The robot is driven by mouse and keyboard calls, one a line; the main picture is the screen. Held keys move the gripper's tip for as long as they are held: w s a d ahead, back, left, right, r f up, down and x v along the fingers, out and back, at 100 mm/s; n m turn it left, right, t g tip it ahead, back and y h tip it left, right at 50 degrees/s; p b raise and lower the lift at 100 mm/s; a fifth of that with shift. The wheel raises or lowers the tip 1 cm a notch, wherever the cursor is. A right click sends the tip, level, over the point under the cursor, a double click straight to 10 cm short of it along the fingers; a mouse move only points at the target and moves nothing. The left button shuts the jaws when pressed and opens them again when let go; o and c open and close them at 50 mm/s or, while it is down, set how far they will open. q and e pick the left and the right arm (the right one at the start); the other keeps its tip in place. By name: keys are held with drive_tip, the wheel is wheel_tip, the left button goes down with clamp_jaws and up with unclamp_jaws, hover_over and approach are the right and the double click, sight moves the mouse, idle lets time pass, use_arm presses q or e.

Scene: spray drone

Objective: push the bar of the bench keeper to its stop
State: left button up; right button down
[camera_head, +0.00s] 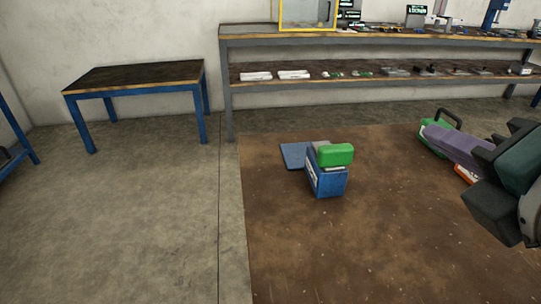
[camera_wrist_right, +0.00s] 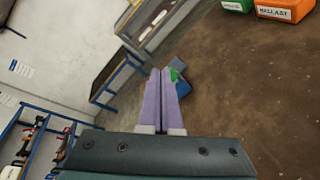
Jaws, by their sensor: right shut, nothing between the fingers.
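No part is clearly recognisable as the bench keeper or its bar; small items on the long workbench (camera_head: 380,36) are too far off to tell apart. My right gripper (camera_head: 428,131) comes in from the right edge of the head view, above the floor. Its purple fingers are together and empty, pointing left. In the right wrist view the fingers (camera_wrist_right: 160,72) lie side by side, pointing away towards the blue block and the tables. My left gripper is not in view.
A blue block (camera_head: 331,183) with a green top (camera_head: 335,155) stands on the brown floor area. A low blue-legged table (camera_head: 135,76) stands at left. The grey floor at left is clear.

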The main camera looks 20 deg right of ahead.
drive_tip(key=f+n+t+b, duration=0.1)
drive_tip(key=f+n+b, duration=0.2)
drive_tip(key=f+b, duration=0.2)
drive_tip(key=w+a+f+n+t+y+b, duration=0.1)
drive_tip(key=f+n+b, duration=0.3)
drive_tip(key=f+b, duration=0.1)
drive_tip(key=a+f+n+t+b, duration=0.1)
drive_tip(key=f+n+b, duration=0.2)
drive_tip(key=f+b, duration=0.2)
drive_tip(key=shift+w+a+n+t+b, duration=0.1)
drive_tip(key=shift+w+n+t+b, duration=0.1)
drive_tip(key=shift+n+t+b, duration=0.25)
drive_tip(key=shift+a+f+n+b, duration=0.1)
drive_tip(key=shift+f+n+b, duration=0.1)
drive_tip(key=shift+n+b, duration=0.1)
approach(336, 160)
drive_tip(key=shift+y, duration=0.4)
drive_tip(key=x, duration=0.6)
drive_tip(key=shift+w+d, duration=0.3)
drive_tip(key=shift+d, duration=0.05)
drive_tip(key=shift+w, duration=0.1)
